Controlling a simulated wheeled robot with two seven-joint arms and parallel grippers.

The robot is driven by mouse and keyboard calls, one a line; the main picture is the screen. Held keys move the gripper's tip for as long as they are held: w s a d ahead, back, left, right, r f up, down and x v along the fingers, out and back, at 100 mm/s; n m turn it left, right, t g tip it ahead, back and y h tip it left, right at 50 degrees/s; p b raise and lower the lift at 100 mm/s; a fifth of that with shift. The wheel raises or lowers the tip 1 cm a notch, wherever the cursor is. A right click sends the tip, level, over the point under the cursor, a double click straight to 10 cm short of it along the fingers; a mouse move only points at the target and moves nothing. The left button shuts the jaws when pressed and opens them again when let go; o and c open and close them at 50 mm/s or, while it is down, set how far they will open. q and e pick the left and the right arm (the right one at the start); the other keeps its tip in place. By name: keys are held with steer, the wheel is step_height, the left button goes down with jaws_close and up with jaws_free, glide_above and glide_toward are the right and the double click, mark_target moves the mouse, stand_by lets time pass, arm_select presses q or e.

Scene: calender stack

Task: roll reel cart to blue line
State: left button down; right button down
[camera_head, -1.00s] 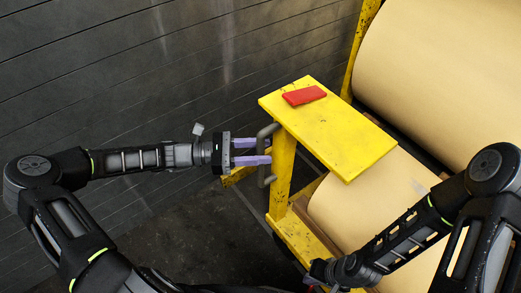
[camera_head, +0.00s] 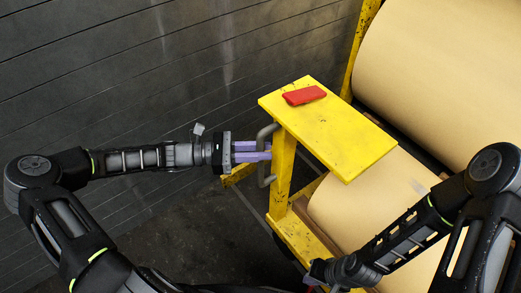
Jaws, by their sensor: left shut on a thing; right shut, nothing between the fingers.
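The reel cart is a yellow frame with a flat yellow top plate (camera_head: 335,135) and a grey handle (camera_head: 262,150) on its left side. It carries large tan paper reels (camera_head: 450,70). My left gripper (camera_head: 268,151) reaches in from the left and is shut on the handle with its purple fingers. My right gripper (camera_head: 312,276) is low at the bottom of the view, in front of the cart's lower frame; its fingers are mostly hidden. No blue line shows in this view.
A dark panelled wall (camera_head: 150,70) stands behind and to the left. The dark floor (camera_head: 200,230) left of the cart is clear.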

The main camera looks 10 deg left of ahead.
stand_by(0.9)
arm_select(q)
steer(key=shift+s+d+p, duration=0.65)
steer(key=shift+d+p, duration=0.1)
steer(key=shift+p, duration=0.1)
steer(key=c, duration=1.7)
jaws_free()
steer(key=shift+c, duration=0.2)
steer(key=o, duration=0.4)
steer(key=shift+w+a, duration=0.1)
steer(key=shift+o, duration=0.2)
steer(key=v, duration=0.8)
